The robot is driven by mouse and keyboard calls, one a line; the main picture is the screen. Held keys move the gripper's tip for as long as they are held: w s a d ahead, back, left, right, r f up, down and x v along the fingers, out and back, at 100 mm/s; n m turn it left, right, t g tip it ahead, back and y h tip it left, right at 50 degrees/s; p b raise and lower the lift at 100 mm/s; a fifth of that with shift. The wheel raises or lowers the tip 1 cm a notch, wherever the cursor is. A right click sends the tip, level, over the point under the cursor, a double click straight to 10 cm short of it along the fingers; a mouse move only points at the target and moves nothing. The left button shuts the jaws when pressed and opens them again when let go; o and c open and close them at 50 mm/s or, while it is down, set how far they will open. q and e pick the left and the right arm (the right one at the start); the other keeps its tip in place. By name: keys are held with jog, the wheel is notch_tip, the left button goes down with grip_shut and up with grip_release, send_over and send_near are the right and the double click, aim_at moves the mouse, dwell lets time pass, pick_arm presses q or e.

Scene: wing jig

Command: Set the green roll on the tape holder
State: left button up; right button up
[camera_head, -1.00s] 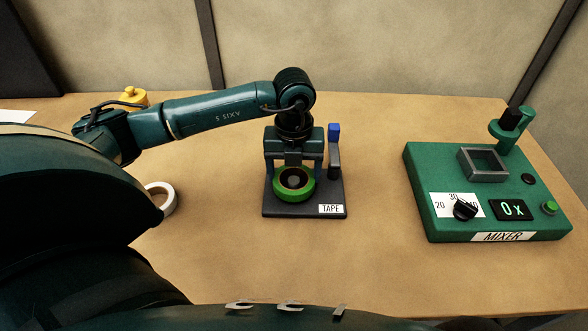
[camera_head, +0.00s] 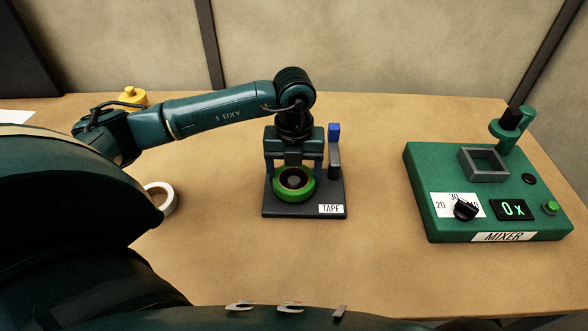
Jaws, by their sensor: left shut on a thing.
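The green roll (camera_head: 294,197) has a green outer ring with a dark centre. It is at the tape holder (camera_head: 275,211), a dark base with a TAPE label and a blue-topped post (camera_head: 334,150) on its right. My left gripper (camera_head: 294,168) reaches down over the holder with its fingers on both sides of the roll, shut on it. The roll is low, over the base. I cannot tell whether it rests on the holder, and any spindle is hidden. My right gripper is not in view.
A white tape roll (camera_head: 168,203) lies on the table at left, partly behind my arm. A yellow object (camera_head: 130,96) stands behind my left arm. A green mixer (camera_head: 425,190) with dial and display is at right. Bare table lies between holder and mixer.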

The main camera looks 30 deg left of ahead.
pick_arm(q)
jog(key=shift+f+b, duration=0.45)
jog(key=shift+f, duration=0.2)
jog(key=o, duration=0.7)
jog(key=shift+r, duration=0.1)
